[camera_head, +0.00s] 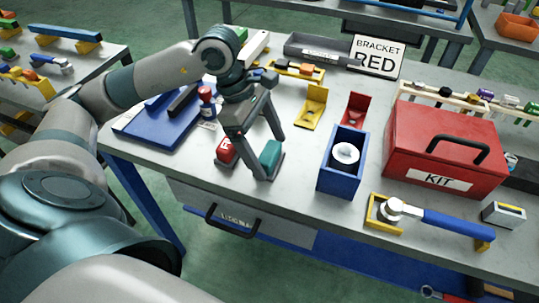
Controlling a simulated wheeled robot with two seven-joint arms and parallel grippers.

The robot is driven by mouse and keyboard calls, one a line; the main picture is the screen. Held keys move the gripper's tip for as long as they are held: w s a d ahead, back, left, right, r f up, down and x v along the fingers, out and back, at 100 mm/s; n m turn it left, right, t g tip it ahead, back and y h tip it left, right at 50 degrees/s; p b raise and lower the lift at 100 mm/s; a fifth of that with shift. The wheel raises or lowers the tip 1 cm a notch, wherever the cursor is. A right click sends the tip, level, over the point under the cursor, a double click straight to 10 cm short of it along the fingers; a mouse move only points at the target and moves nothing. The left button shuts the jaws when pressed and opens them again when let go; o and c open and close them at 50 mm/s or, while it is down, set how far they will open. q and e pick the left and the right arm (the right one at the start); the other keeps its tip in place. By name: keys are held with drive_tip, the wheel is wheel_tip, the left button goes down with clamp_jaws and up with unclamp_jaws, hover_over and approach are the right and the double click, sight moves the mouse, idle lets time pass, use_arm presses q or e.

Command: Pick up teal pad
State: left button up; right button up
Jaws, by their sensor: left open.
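The teal pad (270,154) is a small teal block near the front edge of the grey table, left of the blue box. It appears to sit on a dark base, which is partly hidden by my finger. My left gripper (270,158) points down over it with its two fingers spread apart. One finger passes just left of the pad and the other ends near its upper right side. I cannot tell whether either finger touches the pad. My right gripper is not in view.
A blue tray (150,128) lies farther left. The blue box (340,178) holds a white roll. A red KIT case (444,150) stands at right. Some table between pad and box is clear.

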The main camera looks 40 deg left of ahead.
use_arm(q)
drive_tip(key=shift+d+f, duration=0.25)
drive_tip(key=shift+f, duration=0.35)
drive_tip(key=c, duration=1.1)
drive_tip(key=shift+w+r, duration=0.1)
drive_tip(key=shift+r, duration=0.05)
